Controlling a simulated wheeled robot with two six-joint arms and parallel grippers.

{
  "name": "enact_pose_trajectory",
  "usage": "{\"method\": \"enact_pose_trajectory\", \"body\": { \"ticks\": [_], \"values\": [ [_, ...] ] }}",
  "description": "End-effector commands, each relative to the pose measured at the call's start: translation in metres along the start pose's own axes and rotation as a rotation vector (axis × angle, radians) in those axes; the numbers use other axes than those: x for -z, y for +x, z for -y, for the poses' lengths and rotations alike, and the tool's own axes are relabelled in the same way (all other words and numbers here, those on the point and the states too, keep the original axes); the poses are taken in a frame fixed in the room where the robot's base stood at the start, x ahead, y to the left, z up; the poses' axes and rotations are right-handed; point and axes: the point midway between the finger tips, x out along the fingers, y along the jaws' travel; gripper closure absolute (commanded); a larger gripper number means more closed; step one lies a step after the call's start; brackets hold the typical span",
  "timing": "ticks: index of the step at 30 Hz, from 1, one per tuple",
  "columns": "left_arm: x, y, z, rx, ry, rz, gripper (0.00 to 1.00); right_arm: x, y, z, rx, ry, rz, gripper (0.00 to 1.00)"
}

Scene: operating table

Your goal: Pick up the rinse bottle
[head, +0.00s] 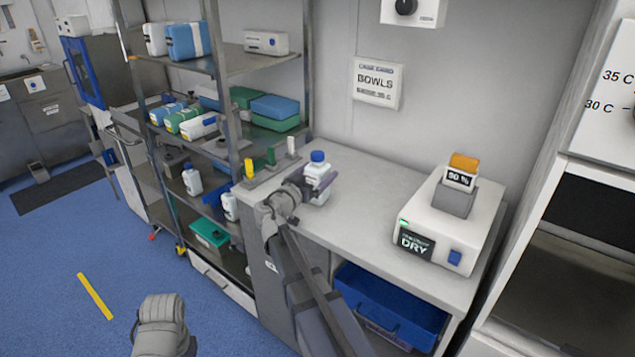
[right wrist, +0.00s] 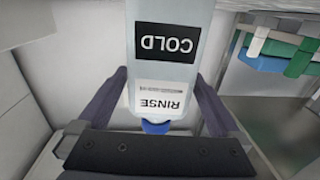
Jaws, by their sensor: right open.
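The rinse bottle (head: 317,172) is white with a blue cap and stands upright at the back left of the grey counter (head: 365,195). In the right wrist view the bottle (right wrist: 178,75) appears upside down, with its COLD and RINSE labels facing the camera. My right gripper (head: 319,184) is at the bottle. In the right wrist view its open fingers (right wrist: 161,78) are on either side of the bottle's body; a narrow gap seems to remain, though contact is hard to judge. My left gripper is out of view.
A white DRY device (head: 446,225) stands on the counter's right. Yellow, green and white pegs (head: 270,156) are left of the bottle. A metal shelf rack (head: 228,70) with bottles and boxes stands further left. A blue bin (head: 388,305) is under the counter. The counter's middle is clear.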

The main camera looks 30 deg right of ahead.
Motion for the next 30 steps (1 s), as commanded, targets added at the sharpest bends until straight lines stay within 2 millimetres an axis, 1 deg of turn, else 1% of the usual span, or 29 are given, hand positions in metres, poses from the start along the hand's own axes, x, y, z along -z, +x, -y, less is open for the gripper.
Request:
{"method": "enact_pose_trajectory", "body": {
  "ticks": [1, 2, 27, 30],
  "values": [
    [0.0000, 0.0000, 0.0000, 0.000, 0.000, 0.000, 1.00, 0.0000, -0.0002, -0.0001, 0.000, 0.000, 0.000, 0.01],
    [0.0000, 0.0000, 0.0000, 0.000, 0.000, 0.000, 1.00, 0.0000, -0.0002, -0.0001, 0.000, 0.000, 0.000, 0.05],
    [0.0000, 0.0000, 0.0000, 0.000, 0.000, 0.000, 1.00, 0.0000, -0.0005, -0.0001, 0.000, 0.000, 0.000, 0.99],
    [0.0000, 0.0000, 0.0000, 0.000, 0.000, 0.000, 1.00, 0.0000, -0.0005, -0.0001, 0.000, 0.000, 0.000, 1.00]
  ]
}}
